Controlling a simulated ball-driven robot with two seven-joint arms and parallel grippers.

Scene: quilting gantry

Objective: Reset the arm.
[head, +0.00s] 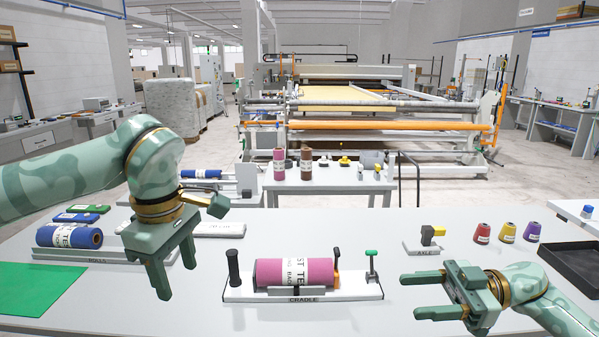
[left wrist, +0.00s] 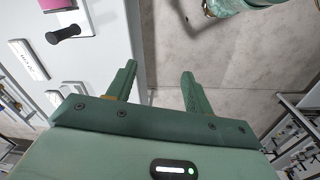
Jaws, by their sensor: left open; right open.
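My left gripper (head: 174,272) is open and empty in the head view, fingers pointing down above the table, left of the cradle. In the left wrist view its two fingers (left wrist: 158,90) stand apart with only floor and the table edge behind them. My right gripper (head: 432,296) is open and empty at the right of the cradle, its fingers pointing left. The white cradle (head: 240,291) holds a pink labelled roll (head: 318,272), with a black post (head: 233,266) at its left end and a green-topped lever (head: 371,262) at its right.
A blue roll (head: 70,236) lies in the rolls rack (head: 90,256) at left. A green mat (head: 38,288) lies front left. The axle stand (head: 420,247), several coloured cones (head: 508,232) and a black tray (head: 572,262) stand at right. The quilting gantry (head: 375,126) stands behind.

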